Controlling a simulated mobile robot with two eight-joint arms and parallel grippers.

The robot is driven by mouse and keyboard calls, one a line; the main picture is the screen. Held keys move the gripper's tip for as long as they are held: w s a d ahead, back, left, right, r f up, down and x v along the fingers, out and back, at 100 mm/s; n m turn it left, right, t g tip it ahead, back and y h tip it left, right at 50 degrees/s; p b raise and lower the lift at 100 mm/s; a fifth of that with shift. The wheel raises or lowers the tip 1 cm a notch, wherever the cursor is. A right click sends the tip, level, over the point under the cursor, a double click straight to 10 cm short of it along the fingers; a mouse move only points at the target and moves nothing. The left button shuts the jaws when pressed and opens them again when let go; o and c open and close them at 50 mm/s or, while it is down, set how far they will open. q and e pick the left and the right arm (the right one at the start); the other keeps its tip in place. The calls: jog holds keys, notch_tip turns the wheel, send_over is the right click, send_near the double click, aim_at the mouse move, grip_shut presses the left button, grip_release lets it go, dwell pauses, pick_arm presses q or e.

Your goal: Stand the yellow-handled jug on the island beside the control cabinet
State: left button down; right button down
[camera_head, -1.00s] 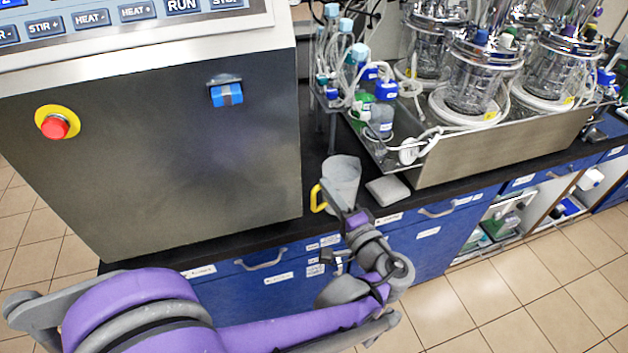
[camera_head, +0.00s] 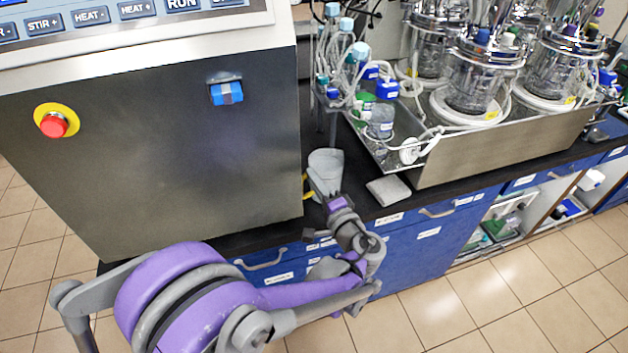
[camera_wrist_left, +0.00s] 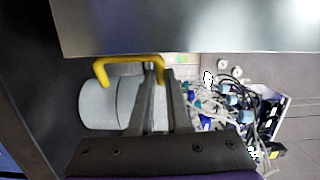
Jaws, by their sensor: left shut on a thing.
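The jug (camera_head: 325,169) is pale grey with a yellow handle (camera_head: 306,187). In the head view it is upright over the black island top, just right of the control cabinet (camera_head: 170,150). I cannot tell whether its base touches the top. My left gripper (camera_head: 334,196) is shut on the jug from the front. In the left wrist view the jug (camera_wrist_left: 98,104) appears sideways, with its handle (camera_wrist_left: 128,62) towards the cabinet (camera_wrist_left: 190,28). The left gripper's fingers (camera_wrist_left: 162,98) are closed on its rim end there. My right gripper is not in view.
A small grey pad (camera_head: 388,190) lies on the island (camera_head: 360,215) right of the jug. Behind are a rack of bottles (camera_head: 345,60) and a steel tray (camera_head: 500,150) carrying glass vessels and tubing. The gap between cabinet and pad is narrow.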

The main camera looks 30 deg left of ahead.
pick_arm(q)
jog(key=shift+f, duration=0.2)
jog(key=c, duration=0.9)
grip_release()
jog(key=shift+r, duration=0.15)
